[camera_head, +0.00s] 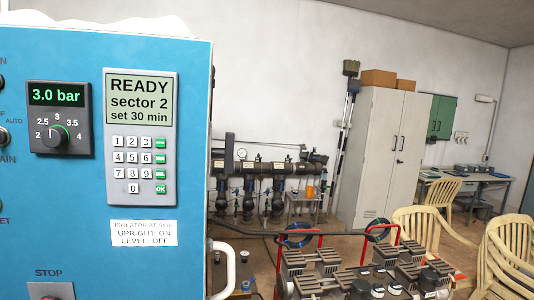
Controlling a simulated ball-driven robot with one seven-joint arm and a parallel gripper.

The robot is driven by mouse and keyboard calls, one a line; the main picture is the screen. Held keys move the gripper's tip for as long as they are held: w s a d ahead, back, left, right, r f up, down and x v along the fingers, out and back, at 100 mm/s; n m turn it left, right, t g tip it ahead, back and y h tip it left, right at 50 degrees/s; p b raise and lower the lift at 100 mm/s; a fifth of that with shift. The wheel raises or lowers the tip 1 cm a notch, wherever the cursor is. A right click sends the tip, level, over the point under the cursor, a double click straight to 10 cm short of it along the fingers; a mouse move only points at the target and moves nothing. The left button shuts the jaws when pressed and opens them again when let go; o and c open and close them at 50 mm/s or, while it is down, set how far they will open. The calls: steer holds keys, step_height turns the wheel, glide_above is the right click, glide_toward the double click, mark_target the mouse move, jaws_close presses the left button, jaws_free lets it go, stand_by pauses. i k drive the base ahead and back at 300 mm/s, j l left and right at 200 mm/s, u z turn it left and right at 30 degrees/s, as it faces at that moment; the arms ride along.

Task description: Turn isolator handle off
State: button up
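A blue control cabinet (190,70) fills the left of the view, close to me. A white label (143,233) on its front reads "ISOLATOR AT SIDE, UPRIGHT ON, LEVEL OFF". I cannot make out the isolator handle; the cabinet's right side is almost edge-on. A white curved bar (232,265) stands out at the cabinet's lower right edge; I cannot tell what it belongs to. The display (139,99) reads "READY sector 2 set 30 min", above a keypad (138,164). A pressure dial (59,137) shows 3.0 bar. My gripper is not in view.
A red-framed unit with grey slatted blocks (325,262) stands at the bottom centre right. Black piping (262,168) runs along the back wall beside a pale locker (384,155). Cream plastic chairs (424,222) stand at the right. Some floor shows between them.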

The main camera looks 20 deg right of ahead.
mark_target(227, 152)
steer(key=l+u, duration=0.1)
steer(key=l, duration=0.6)
steer(key=k+l+u, duration=0.15)
steer(key=l, duration=0.6)
steer(key=i+l, duration=0.2)
steer(key=i, duration=0.25)
steer(key=i+l+u, duration=0.1)
steer(key=i+l, duration=0.15)
steer(key=i, duration=0.25)
steer(key=i+l, duration=0.25)
steer(key=i, duration=0.2)
steer(key=i+l, duration=0.25)
steer(key=i, duration=0.25)
steer(key=u, duration=0.05)
